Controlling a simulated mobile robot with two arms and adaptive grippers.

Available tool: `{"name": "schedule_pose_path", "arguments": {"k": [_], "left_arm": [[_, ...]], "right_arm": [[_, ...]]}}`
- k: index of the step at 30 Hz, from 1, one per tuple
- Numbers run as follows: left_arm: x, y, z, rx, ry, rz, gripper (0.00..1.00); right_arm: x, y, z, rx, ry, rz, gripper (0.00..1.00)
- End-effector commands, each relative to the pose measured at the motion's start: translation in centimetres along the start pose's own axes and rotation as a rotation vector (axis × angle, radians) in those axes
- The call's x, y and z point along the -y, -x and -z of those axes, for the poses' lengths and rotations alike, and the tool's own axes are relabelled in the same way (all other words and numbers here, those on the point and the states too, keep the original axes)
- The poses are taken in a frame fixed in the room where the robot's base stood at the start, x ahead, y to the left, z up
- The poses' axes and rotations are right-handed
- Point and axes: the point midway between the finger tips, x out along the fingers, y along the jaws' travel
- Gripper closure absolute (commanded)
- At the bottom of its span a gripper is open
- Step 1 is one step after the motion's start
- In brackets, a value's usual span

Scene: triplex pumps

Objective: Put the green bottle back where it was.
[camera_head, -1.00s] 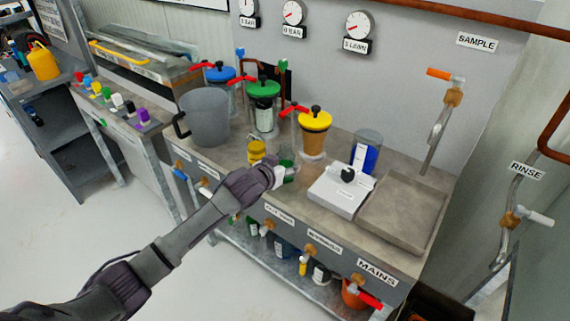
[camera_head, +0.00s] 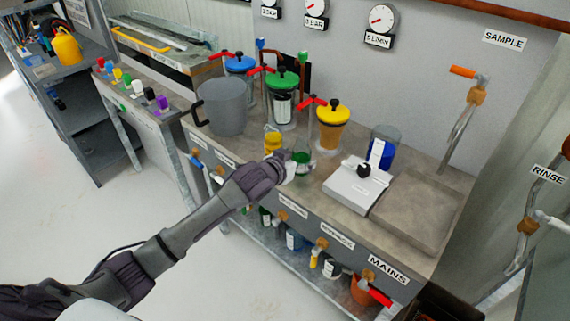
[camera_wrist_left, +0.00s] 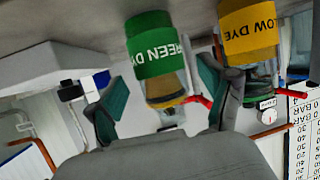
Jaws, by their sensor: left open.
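The green bottle (camera_head: 302,162), labelled as green dye, stands on the bench top in front of the yellow-lidded jug. My left gripper (camera_head: 287,167) is open at the near left side of the green bottle and partly overlaps it in the head view. In the left wrist view, which is upside down, the green bottle (camera_wrist_left: 152,48) shows between and beyond the two open fingers (camera_wrist_left: 160,88). I cannot tell whether a finger touches it. My right gripper is not in view.
A yellow bottle (camera_head: 272,144) stands close by on the left. Behind are a grey jug (camera_head: 222,108), a green-lidded jug (camera_head: 283,98) and a yellow-lidded jug (camera_head: 330,130). A white scale (camera_head: 355,188) and a blue container (camera_head: 383,150) stand to the right.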

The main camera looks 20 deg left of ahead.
Motion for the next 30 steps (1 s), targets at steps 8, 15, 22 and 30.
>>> {"name": "schedule_pose_path", "arguments": {"k": [8, 15, 22, 30], "left_arm": [[0.1, 5.8, 0.0, 0.0, -0.001, 0.001, 0.19], [0.0, 8.9, 0.0, 0.0, 0.0, 0.0, 0.19], [0.1, 9.5, 0.0, 0.0, 0.001, 0.001, 0.19], [1.4, 7.5, -4.3, 0.064, 0.013, 0.032, 0.19]], "right_arm": [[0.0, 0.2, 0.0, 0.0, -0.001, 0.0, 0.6], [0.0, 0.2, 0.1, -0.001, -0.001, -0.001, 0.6], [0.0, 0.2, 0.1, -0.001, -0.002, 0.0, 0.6], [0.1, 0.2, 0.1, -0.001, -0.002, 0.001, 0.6]]}}
